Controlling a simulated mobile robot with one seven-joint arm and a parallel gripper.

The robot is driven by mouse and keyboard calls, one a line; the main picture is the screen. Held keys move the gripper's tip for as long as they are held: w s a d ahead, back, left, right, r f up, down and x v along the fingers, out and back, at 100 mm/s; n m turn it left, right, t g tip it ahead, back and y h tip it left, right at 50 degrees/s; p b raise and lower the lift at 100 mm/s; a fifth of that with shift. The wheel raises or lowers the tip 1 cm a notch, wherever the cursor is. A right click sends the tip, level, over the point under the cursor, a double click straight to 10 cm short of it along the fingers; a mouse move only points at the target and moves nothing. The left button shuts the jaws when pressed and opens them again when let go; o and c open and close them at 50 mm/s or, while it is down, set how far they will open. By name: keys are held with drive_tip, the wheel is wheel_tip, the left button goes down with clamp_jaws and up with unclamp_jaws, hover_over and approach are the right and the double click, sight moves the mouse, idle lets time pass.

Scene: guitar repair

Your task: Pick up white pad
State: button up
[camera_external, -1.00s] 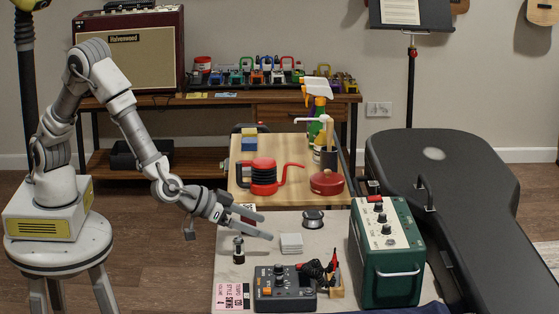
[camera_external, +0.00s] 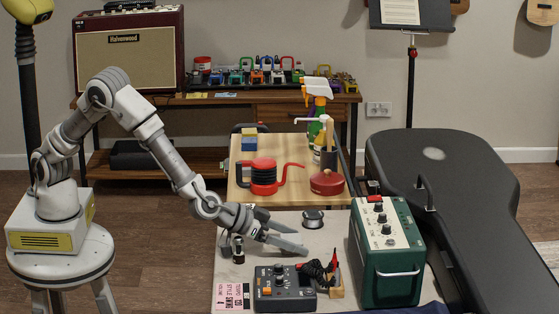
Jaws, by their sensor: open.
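The white pad (camera_external: 289,237) lies on the pale mat-covered front table. Only a light strip of it shows between the fingers; the rest is hidden behind the nearer finger. My gripper (camera_external: 300,240) reaches in from the left, low over the table. Its two dark grey fingers are spread apart, one on the far side of the pad and one on the near side in this view. I cannot tell whether either finger touches the pad.
A small dark-capped jar (camera_external: 238,249) stands close to my wrist. A dark pedal (camera_external: 285,288) lies in front. A round tin (camera_external: 313,219) sits behind. A wooden tool holder (camera_external: 334,286) and a green amplifier (camera_external: 388,262) stand to the right.

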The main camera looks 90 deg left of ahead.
drive_tip(key=c, duration=1.2)
